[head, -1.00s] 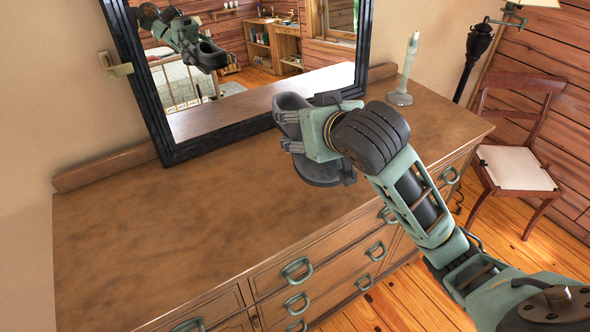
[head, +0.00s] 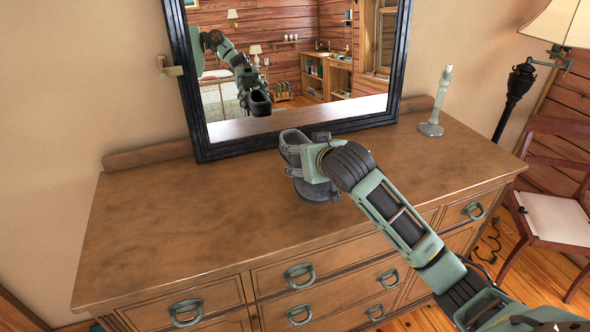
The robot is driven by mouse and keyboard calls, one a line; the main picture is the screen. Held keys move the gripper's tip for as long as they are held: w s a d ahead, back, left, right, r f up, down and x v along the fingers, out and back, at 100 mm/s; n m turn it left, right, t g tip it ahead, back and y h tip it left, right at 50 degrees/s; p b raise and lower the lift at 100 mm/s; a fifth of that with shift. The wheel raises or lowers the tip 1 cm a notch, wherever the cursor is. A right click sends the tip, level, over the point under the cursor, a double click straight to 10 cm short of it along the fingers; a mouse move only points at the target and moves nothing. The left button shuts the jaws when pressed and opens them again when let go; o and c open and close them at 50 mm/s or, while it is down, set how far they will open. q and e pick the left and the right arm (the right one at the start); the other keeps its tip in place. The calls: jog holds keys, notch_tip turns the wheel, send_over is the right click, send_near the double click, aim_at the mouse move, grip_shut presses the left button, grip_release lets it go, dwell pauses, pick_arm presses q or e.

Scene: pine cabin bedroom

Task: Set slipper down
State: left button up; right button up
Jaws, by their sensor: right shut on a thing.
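A dark grey slipper (head: 316,190) is held by my right gripper (head: 302,163) over the wooden dresser (head: 190,225). The gripper's fingers are shut on the slipper, and the wrist hides part of it. The slipper's sole side is low, close to the dresser top; I cannot tell whether it touches. The slipper also shows in the mirror (head: 258,102). My left gripper is not in view.
The black-framed mirror (head: 178,70) stands at the back of the dresser. A pale green candlestick (head: 432,127) stands at the back right. The dresser top is clear on the left. A chair (head: 555,215) and a lamp (head: 515,100) stand at the right.

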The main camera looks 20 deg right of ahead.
aim_at(291, 157)
jog(key=w+f, duration=0.1)
jog(key=w+a+f, duration=0.1)
jog(key=w, duration=0.1)
jog(key=w+a, duration=0.1)
jog(key=shift+w+f, duration=0.25)
jog(key=shift+f, duration=0.15)
jog(key=shift+f+p, duration=0.65)
jog(key=shift+f, duration=1.45)
jog(key=o, duration=1.5)
jog(key=shift+f, duration=0.1)
